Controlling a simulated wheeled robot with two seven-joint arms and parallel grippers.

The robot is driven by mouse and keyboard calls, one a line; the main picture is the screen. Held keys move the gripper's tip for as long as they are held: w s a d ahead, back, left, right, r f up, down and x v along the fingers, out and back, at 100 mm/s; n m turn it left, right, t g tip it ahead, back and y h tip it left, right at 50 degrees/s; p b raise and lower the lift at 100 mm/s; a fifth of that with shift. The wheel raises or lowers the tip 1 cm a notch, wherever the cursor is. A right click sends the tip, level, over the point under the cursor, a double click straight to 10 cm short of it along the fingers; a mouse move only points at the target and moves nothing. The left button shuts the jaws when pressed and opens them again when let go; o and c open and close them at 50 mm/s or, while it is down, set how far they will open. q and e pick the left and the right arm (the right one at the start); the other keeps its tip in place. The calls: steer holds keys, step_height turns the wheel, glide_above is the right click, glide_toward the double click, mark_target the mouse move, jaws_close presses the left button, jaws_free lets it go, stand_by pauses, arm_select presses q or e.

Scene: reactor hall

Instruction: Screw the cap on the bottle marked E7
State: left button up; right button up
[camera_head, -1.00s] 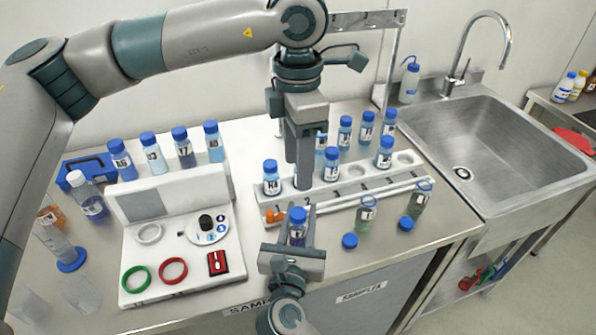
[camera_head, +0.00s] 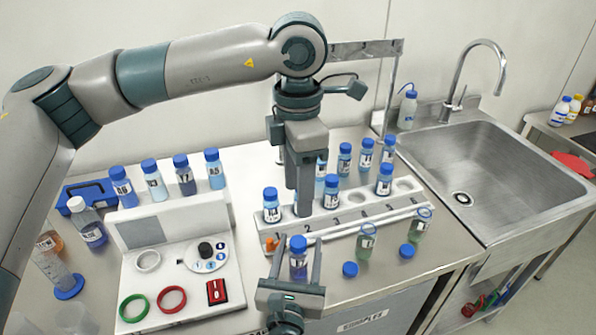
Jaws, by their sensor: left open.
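My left gripper (camera_head: 304,205) points straight down over slot 2 of the white rack (camera_head: 388,208); its fingers are seen nearly edge-on and partly hide what is there. My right gripper (camera_head: 295,258) comes from the bottom edge, with its fingers apart on either side of a blue-capped bottle (camera_head: 298,262); gaps show beside it. Two bottles without caps, one nearer (camera_head: 366,243) and one farther right (camera_head: 420,227), stand in front of the rack. Two loose blue caps, left (camera_head: 350,269) and right (camera_head: 407,250), lie beside them. I cannot read which bottle is E7.
Blue-capped bottles stand in the rack, behind it, and behind the white device (camera_head: 180,275) with its coloured rings. A blue box (camera_head: 88,194) and glassware are at the left. The sink (camera_head: 490,175) is at the right.

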steer(key=s+a+p, duration=0.2)
steer(key=s+p, duration=0.1)
steer(key=s, duration=1.2)
steer(key=shift+s+a, duration=0.15)
steer(key=shift+s, duration=0.2)
steer(key=shift+r, duration=0.15)
